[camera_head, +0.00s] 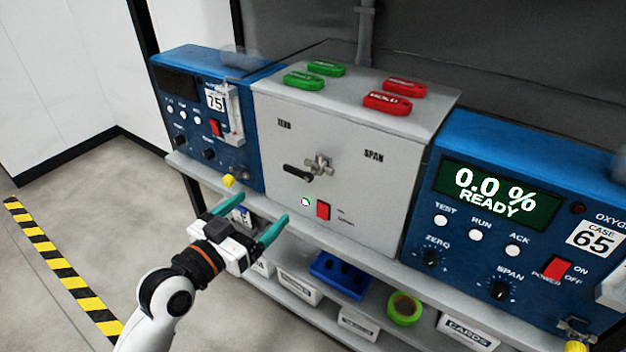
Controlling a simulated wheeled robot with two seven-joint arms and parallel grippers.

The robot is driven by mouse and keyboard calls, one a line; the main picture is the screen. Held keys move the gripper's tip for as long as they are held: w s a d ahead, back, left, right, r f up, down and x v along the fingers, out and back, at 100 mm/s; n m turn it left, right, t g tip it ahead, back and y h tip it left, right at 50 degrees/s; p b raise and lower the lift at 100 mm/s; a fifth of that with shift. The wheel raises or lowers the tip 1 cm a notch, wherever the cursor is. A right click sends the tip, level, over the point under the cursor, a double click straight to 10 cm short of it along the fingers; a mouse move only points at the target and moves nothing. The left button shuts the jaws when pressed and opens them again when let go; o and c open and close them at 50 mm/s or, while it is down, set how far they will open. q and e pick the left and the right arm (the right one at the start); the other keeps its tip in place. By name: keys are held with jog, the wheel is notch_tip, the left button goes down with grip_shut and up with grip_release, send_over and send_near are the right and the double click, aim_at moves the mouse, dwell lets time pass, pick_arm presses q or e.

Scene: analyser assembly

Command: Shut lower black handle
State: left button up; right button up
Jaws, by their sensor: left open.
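The black handle (297,173) is on the front of the grey box (375,195), low and left of a metal valve fitting (320,164). It lies roughly sideways, tilted slightly down to the right. My left gripper (254,212), with teal fingers, is open and empty. It is below and left of the black handle, in front of the shelf edge, and apart from the handle. My right gripper is out of view.
A red switch (323,210) and a lit green lamp (305,202) sit just below the handle. Blue units stand left (205,115) and right (520,215). Red and green tags (387,102) lie on top. The lower shelf holds a blue bin (340,275) and green tape (404,309).

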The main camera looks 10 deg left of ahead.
aim_at(297, 174)
pick_arm(q)
jog(key=x, duration=0.3)
jog(key=p+x, duration=0.1)
jog(key=x, duration=0.3)
jog(key=r+x, duration=0.1)
jog(key=x, duration=0.2)
jog(key=shift+w+d, duration=0.1)
jog(key=shift+w, duration=0.3)
jog(key=shift+w+d, duration=0.2)
jog(key=shift+w, duration=0.2)
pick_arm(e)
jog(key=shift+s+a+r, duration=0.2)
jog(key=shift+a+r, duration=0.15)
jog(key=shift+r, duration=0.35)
